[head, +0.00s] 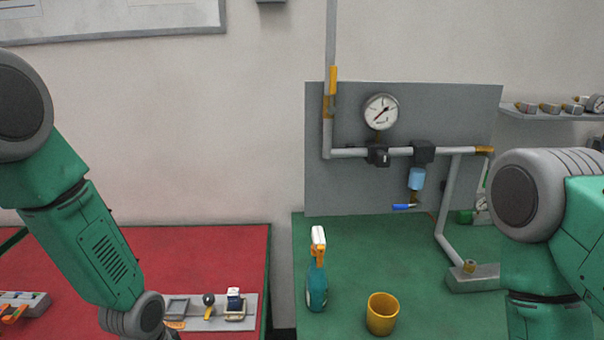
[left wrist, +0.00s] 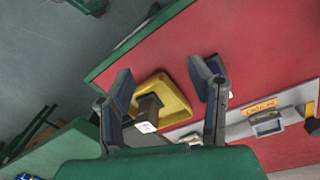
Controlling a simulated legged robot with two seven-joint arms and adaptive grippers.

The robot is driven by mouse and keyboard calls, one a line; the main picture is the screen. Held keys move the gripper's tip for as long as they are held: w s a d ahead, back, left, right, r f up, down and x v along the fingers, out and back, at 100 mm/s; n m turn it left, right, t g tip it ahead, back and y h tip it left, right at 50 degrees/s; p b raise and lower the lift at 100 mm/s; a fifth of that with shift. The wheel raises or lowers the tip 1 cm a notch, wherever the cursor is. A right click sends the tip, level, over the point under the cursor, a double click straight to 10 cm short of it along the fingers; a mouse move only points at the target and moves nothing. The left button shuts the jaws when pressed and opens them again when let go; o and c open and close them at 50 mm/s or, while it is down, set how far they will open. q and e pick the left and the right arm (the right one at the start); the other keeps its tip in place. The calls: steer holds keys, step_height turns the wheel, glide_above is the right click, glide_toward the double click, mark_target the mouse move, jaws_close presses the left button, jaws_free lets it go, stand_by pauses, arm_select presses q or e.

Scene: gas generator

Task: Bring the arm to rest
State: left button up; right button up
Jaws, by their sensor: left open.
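My left arm (head: 90,240) hangs down over the red table (head: 200,245) in the head view, and its gripper is below that picture's edge. In the left wrist view my left gripper (left wrist: 165,80) is open, with its two dark-padded fingers apart. A yellow tray-like piece (left wrist: 172,97) shows between and beyond the fingers. A dark block with a white face (left wrist: 148,112) is at the tray, and I cannot tell how it is attached. Nothing is seen held. My right arm (head: 560,230) is at the right of the head view, its gripper out of frame.
A grey panel holds several fittings (left wrist: 268,125) on the red table. On the green table (head: 410,245) stand a spray bottle (head: 317,285), a yellow cup (head: 382,314) and pipework with a gauge (head: 381,112). A gap separates the tables.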

arm_select(q)
steer(key=s+a+f+n, duration=0.2)
steer(key=s+f, duration=0.1)
steer(key=s, duration=0.9)
steer(key=s+a+f+n, duration=0.3)
steer(key=s, duration=0.8)
step_height(320, 180, down, 12)
steer(key=w+d+m+y+b, duration=0.1)
steer(key=w+b, duration=0.1)
steer(key=b, duration=1)
steer(key=shift+d+r+t, duration=0.2)
steer(key=shift+t, duration=0.2)
steer(key=shift+w, duration=0.15)
